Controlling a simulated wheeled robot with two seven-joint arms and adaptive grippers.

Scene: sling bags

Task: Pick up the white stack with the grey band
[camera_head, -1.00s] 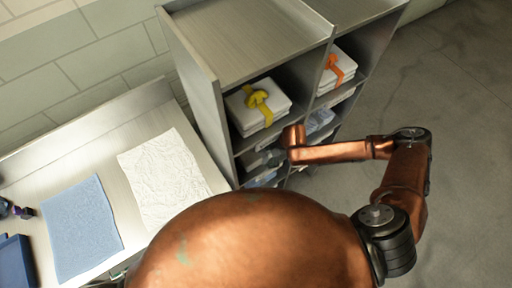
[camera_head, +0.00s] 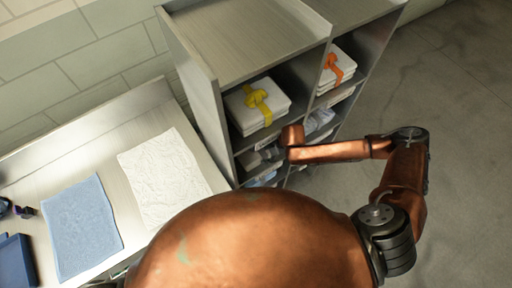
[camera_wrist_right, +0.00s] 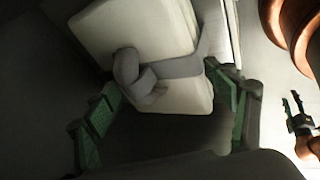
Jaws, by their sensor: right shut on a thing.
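The white stack with the grey band (camera_wrist_right: 150,35) fills the upper middle of the right wrist view, tilted in the picture, its knotted band facing me. My right gripper (camera_wrist_right: 165,108) is shut on it, with a green-padded finger on each side. In the head view my right gripper (camera_head: 272,153) reaches into a lower compartment of the shelf and is mostly hidden by its wrist.
The grey metal shelf (camera_head: 207,105) holds a white stack with a yellow band (camera_head: 245,118) above and one with an orange band (camera_head: 330,80) to the right. Bluish folded items (camera_head: 318,120) lie lower. A bench at left carries a white cloth (camera_head: 165,180) and a blue cloth (camera_head: 80,225).

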